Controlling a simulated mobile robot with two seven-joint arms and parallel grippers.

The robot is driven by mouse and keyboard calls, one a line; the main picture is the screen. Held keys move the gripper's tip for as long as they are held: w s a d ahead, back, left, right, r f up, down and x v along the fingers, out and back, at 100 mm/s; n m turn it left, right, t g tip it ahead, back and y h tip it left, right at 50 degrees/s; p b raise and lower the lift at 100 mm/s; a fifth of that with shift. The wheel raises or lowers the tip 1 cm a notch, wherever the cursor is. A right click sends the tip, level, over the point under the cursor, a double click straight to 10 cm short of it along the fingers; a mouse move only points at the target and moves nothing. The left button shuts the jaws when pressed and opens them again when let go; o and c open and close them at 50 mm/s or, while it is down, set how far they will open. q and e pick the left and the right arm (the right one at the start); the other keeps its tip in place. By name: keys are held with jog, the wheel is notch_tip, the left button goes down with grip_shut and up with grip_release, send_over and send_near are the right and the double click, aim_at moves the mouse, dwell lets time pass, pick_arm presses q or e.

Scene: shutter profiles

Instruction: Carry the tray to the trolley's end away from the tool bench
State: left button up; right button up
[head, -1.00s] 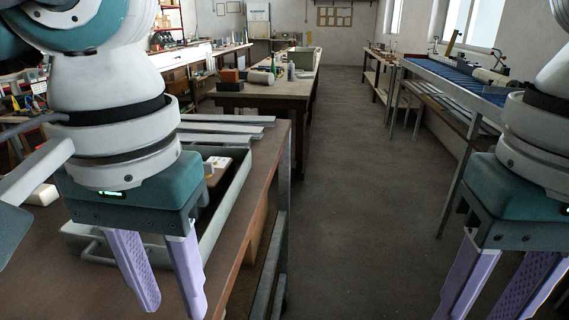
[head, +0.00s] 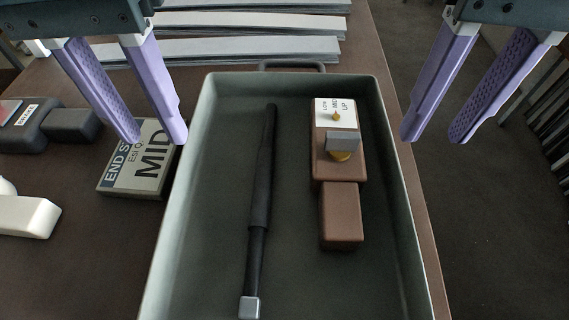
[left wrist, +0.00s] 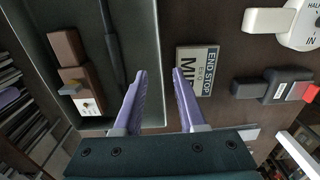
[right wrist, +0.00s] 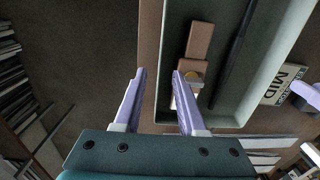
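The tray (head: 214,240) is a grey-green rectangular box on the brown table, with a handle (head: 292,65) on its far end wall. In it lie a long black bar (head: 262,190) with a metal tip and a brown block device (head: 340,215) with a white label. The wrist views show tray walls near or between the fingers; contact cannot be told. The tray's near end is outside the head view.
A grey END STOP block (head: 140,165) lies just left of the tray. A dark grey tool (head: 45,122) and a white part (head: 28,215) lie further left. Grey profiles (head: 235,48) lie behind the tray. The table's right edge runs close beside the tray, with open floor (head: 490,220) beyond.

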aim_at(177, 173)
pick_arm(q)
notch_tip(177, 173, down, 10)
jog(key=shift+r, duration=0.1)
pick_arm(e)
notch_tip(177, 173, down, 10)
jog(key=shift+r, duration=0.1)
pick_arm(q)
jog(key=shift+c, duration=0.3)
pick_arm(e)
jog(key=shift+c, duration=0.3)
pick_arm(q)
grip_shut()
pick_arm(e)
grip_shut()
dwell(0.4)
